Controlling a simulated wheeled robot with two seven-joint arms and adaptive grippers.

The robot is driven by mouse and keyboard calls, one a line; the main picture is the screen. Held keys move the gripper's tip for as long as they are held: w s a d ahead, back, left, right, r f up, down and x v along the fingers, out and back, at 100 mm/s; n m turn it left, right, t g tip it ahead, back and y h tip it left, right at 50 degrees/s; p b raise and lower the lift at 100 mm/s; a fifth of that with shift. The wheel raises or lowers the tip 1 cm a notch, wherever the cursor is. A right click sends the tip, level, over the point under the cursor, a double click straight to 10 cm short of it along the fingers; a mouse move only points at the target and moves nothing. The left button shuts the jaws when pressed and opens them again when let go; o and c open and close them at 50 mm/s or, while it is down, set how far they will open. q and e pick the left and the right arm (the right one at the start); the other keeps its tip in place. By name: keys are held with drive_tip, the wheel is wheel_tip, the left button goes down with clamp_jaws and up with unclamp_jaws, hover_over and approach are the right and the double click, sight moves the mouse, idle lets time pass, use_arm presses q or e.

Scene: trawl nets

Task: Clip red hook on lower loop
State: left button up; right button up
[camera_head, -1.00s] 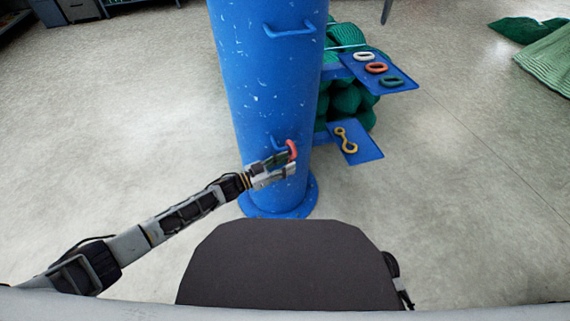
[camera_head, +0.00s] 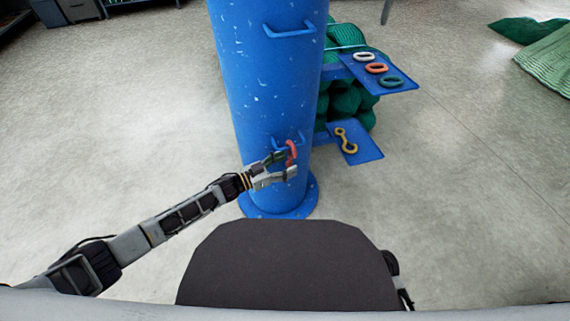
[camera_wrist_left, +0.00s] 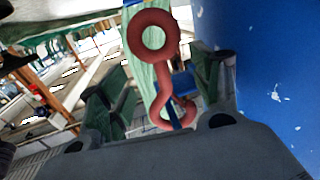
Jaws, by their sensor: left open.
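The red hook (camera_head: 291,152) is at the lower loop (camera_head: 277,141) on the blue post. In the left wrist view the red hook (camera_wrist_left: 153,36) shows its ring end up and its curved end down. A blue piece shows inside the curve, and it looks like the lower loop (camera_wrist_left: 174,118). My left gripper (camera_head: 287,165) is open, with its fingers apart on both sides of the hook. I cannot tell whether a finger still touches it. My right gripper is not in view.
The blue post (camera_head: 262,75) stands in front of me, with an upper loop (camera_head: 290,31). On its right, one blue shelf (camera_head: 403,84) holds several rings and a lower one (camera_head: 366,148) holds a yellow hook (camera_head: 345,140). Green netting (camera_head: 346,98) is behind. The floor at left is clear.

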use_arm(q)
drive_tip(key=v, duration=1.2)
idle(0.4)
idle(0.6)
